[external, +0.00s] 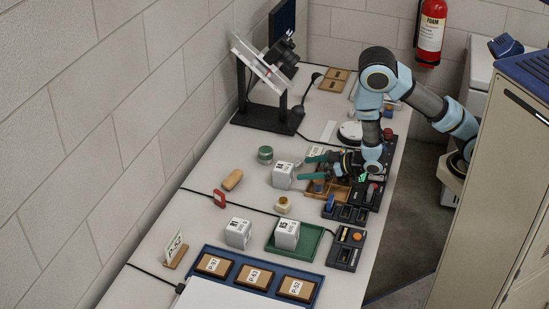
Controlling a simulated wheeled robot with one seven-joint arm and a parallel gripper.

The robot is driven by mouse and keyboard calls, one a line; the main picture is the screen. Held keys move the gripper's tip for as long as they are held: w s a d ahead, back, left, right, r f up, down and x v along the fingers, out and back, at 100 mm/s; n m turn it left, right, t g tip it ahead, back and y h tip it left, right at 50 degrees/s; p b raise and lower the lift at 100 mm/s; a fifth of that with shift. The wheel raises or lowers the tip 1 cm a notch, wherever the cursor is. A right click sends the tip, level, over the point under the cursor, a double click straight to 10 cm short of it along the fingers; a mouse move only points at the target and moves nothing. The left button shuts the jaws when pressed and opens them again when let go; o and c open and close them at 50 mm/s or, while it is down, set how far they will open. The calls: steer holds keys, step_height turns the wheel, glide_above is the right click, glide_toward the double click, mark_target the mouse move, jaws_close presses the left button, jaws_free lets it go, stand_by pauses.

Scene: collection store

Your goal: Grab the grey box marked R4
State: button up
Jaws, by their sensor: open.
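A pale grey box (282,176) stands upright on the table, just left of my gripper. Its dark marking is too small to read surely. A second similar box (238,233) stands nearer the front, with a mark that looks like R1. A third box (287,235) stands on a green tray (312,245); its mark may be R5. I cannot make out R4 with certainty on any box.
A wooden compartment tray (340,192) lies under my gripper, with black bins (346,213) beside it. A green round tin (265,154), a small yellow-topped jar (283,205) and a red clamp-like item (220,199) stand nearby. A blue tray (235,279) holds labelled blocks at the front.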

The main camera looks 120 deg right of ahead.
mark_target(293, 170)
steer(key=x, duration=0.2)
steer(key=shift+w+d+p, duration=0.15)
steer(key=shift+w+p, duration=0.1)
steer(key=shift+p, duration=0.05)
steer(key=p+x, duration=0.2)
steer(key=x, duration=0.2)
steer(key=shift+w+r, duration=0.1)
steer(key=shift+w, duration=0.15)
steer(key=shift+w+d+f, duration=0.25)
steer(key=shift+w+f, duration=0.05)
jaws_close()
steer(key=shift+r, duration=0.1)
